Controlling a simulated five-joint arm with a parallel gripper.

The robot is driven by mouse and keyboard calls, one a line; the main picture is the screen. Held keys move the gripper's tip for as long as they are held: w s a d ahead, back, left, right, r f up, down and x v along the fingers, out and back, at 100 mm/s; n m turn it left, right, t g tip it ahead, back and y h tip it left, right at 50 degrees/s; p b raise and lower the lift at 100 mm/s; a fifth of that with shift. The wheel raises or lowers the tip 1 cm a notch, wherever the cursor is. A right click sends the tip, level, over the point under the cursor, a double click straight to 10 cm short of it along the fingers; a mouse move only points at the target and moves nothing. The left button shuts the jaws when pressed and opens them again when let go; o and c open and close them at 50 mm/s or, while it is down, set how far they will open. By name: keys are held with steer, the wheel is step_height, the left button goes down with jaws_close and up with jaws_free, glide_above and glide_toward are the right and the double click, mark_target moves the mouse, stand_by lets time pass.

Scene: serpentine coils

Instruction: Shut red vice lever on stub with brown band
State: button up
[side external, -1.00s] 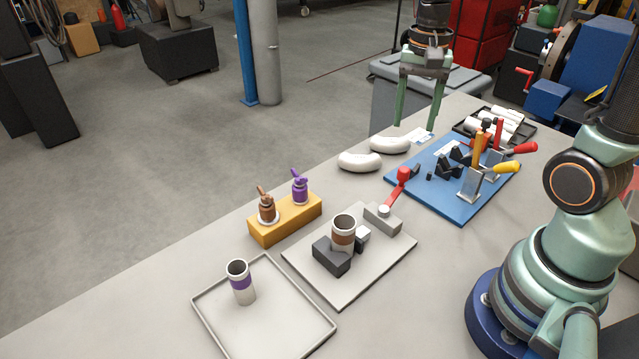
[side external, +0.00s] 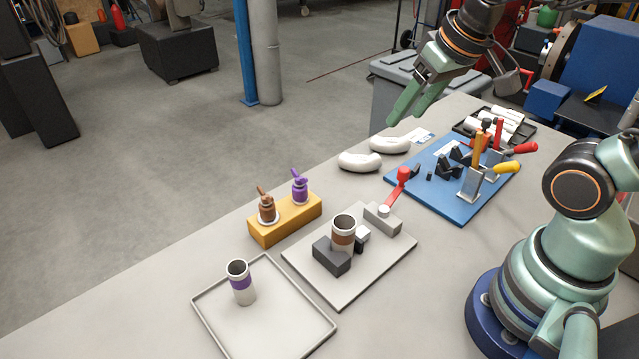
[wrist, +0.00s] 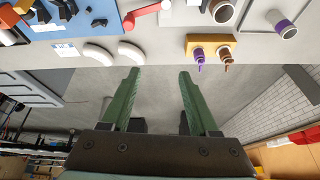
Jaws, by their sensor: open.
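The stub with the brown band (side external: 343,236) stands upright in the vice, between a dark block (side external: 331,257) and a small light jaw (side external: 362,235) on a grey plate (side external: 349,287). Whether the jaw touches it I cannot tell. The red vice lever (side external: 402,178) sticks up and away from the vice's grey block (side external: 383,217). In the wrist view the lever (wrist: 147,13) is at the top edge, beside the partly cropped stub (wrist: 222,11). My gripper (side external: 407,104) is open and empty, above the table's far edge, beyond the lever and clear of it.
A stub with a purple band (side external: 242,283) stands in a shallow tray (side external: 322,335). An orange block (side external: 287,220) holds brown and purple bottles. Two white curved pieces (side external: 360,161) lie near the edge.

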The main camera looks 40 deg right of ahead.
steer(key=shift+s+a+r+n, duration=0.1)
steer(key=shift+s+a+n, duration=0.15)
steer(key=shift+n, duration=0.25)
steer(key=shift+a+t, duration=0.1)
steer(key=shift+t, duration=0.2)
steer(key=c, duration=0.5)
steer(key=shift+w+r, duration=0.1)
steer(key=shift+w, duration=0.1)
jaws_close()
steer(key=w+d+f+g, duration=0.3)
steer(key=w+d+g, duration=0.1)
steer(key=w, duration=0.2)
steer(key=w+d+f+g, duration=0.4)
steer(key=w, duration=0.3)
glide_above(394, 191)
steer(key=w+d, duration=0.3)
steer(key=w+x, duration=0.2)
steer(key=x, duration=0.7)
steer(key=shift+f+y, duration=0.4)
steer(key=shift+f, duration=0.05)
